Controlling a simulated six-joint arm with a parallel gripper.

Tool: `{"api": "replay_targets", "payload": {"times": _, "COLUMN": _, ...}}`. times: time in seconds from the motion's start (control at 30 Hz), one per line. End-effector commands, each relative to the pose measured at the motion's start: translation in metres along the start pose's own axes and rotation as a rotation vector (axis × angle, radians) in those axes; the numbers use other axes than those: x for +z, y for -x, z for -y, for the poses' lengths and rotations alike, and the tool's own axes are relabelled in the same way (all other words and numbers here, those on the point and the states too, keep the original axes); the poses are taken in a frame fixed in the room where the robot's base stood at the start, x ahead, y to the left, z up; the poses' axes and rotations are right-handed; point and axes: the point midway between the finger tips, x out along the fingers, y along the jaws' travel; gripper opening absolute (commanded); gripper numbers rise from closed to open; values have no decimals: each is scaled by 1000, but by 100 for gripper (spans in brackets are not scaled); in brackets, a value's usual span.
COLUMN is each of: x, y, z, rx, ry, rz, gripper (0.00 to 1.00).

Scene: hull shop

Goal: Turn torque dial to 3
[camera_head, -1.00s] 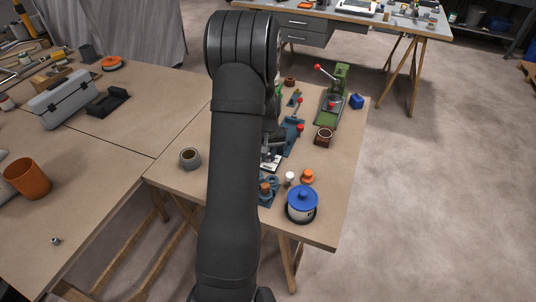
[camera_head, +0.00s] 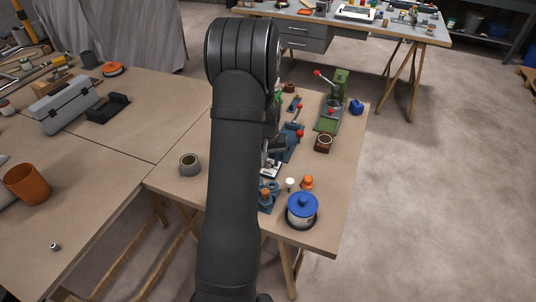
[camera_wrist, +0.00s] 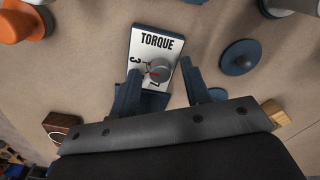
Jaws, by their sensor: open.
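The torque dial is a grey round knob (camera_wrist: 160,69) with a red mark on its left side. The red mark lies between 3 and 7. In the wrist view my open gripper (camera_wrist: 161,72) has one finger on each side of the knob, apart from it. In the head view the plate (camera_head: 270,168) shows small beside my arm, which hides much of the gripper there.
A blue-lidded pot (camera_head: 302,211), an orange knob (camera_head: 307,182) and a white-topped piece (camera_head: 290,184) stand near the bench's front right. A brown block (camera_head: 324,143) and a green press (camera_head: 332,105) stand farther back. A blue disc (camera_wrist: 240,57) lies right of the plate.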

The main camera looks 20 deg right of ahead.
Motion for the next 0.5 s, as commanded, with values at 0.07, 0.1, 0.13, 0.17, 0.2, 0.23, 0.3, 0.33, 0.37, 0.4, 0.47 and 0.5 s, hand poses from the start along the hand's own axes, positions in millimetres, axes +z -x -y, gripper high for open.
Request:
{"api": "replay_targets", "payload": {"times": 0.07, "x": -1, "y": 6, "z": 0, "rx": 1, "ry": 0, "rz": -2, "gripper": 43}}
{"api": "replay_targets", "payload": {"times": 0.1, "x": -1, "y": 10, "z": 0, "rx": 1, "ry": 0, "rz": -2, "gripper": 43}}
{"api": "replay_targets", "payload": {"times": 0.13, "x": -1, "y": 14, "z": 0, "rx": 1, "ry": 0, "rz": -3, "gripper": 43}}
{"api": "replay_targets", "payload": {"times": 0.17, "x": -1, "y": 20, "z": 0, "rx": 1, "ry": 0, "rz": -4, "gripper": 43}}
{"api": "replay_targets", "payload": {"times": 0.2, "x": -1, "y": 28, "z": 0, "rx": 1, "ry": 0, "rz": -5, "gripper": 43}}
{"api": "replay_targets", "payload": {"times": 0.23, "x": -1, "y": 34, "z": 0, "rx": 1, "ry": 0, "rz": -4, "gripper": 43}}
{"api": "replay_targets", "payload": {"times": 0.3, "x": -1, "y": 51, "z": 0, "rx": 1, "ry": 0, "rz": -5, "gripper": 43}}
{"api": "replay_targets", "payload": {"times": 0.33, "x": -1, "y": 59, "z": 0, "rx": 2, "ry": 0, "rz": -7, "gripper": 43}}
{"api": "replay_targets", "payload": {"times": 0.37, "x": -1, "y": 66, "z": 0, "rx": 1, "ry": 0, "rz": -6, "gripper": 43}}
{"api": "replay_targets", "payload": {"times": 0.4, "x": -1, "y": 77, "z": 0, "rx": 2, "ry": 0, "rz": -7, "gripper": 43}}
{"api": "replay_targets", "payload": {"times": 0.47, "x": -1, "y": 92, "z": 0, "rx": 2, "ry": 0, "rz": -6, "gripper": 43}}
{"api": "replay_targets", "payload": {"times": 0.5, "x": -1, "y": 102, "z": 0, "rx": 2, "ry": 0, "rz": -6, "gripper": 43}}
